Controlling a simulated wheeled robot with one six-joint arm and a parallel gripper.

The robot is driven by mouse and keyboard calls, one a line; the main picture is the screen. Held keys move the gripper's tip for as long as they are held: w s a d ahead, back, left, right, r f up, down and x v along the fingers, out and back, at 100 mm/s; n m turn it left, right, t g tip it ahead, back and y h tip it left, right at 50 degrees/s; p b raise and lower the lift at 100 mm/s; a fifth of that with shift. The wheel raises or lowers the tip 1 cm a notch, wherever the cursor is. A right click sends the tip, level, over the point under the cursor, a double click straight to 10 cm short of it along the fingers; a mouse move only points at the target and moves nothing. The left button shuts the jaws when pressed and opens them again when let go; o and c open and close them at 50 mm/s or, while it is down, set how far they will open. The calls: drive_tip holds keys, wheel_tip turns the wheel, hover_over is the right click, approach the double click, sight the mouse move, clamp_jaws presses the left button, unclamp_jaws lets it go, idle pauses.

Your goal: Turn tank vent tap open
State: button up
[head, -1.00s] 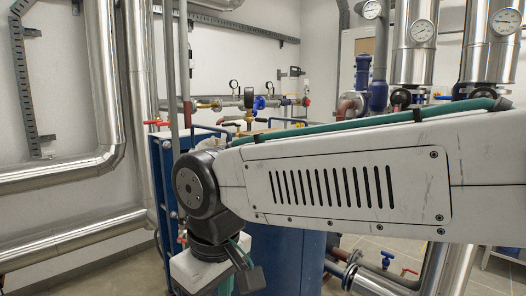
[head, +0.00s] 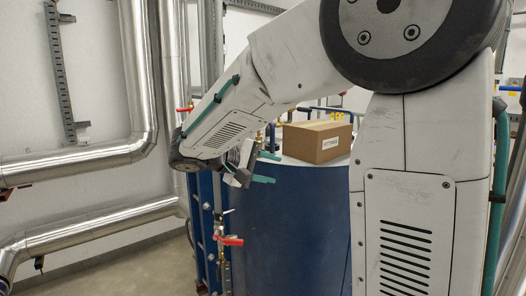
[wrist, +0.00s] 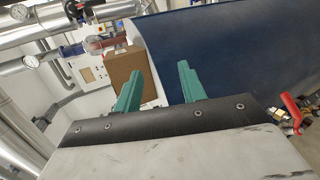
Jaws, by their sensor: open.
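A red-handled tap (head: 228,240) sits on a thin vertical pipe at the left of the blue tank (head: 295,225). A red handle with brass fittings also shows at the right edge of the wrist view (wrist: 291,110). Another red handle (head: 185,108) is higher up at the left. I cannot tell which is the vent tap; no label is readable. My gripper (head: 266,168) is open and empty beside the tank's upper left edge, above the lower red tap. Its two teal fingers are apart in the wrist view (wrist: 160,72), with nothing between them touching.
A cardboard box (head: 318,140) stands on the tank top, beyond my fingers; it shows in the wrist view too (wrist: 123,65). Silver pipes (head: 140,80) run along the left wall. Floor at the lower left is free. My arm hides much of the right side.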

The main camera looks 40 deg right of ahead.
sight(263, 150)
drive_tip(key=w+a+r+t+h, duration=0.15)
drive_tip(key=w+h, duration=0.25)
drive_tip(key=w, duration=0.7)
drive_tip(key=shift+n+t, duration=0.25)
drive_tip(key=shift+n, duration=0.05)
drive_tip(key=d, duration=0.8)
drive_tip(key=shift+w+d+f, duration=0.1)
drive_tip(key=shift+f, duration=0.1)
clamp_jaws()
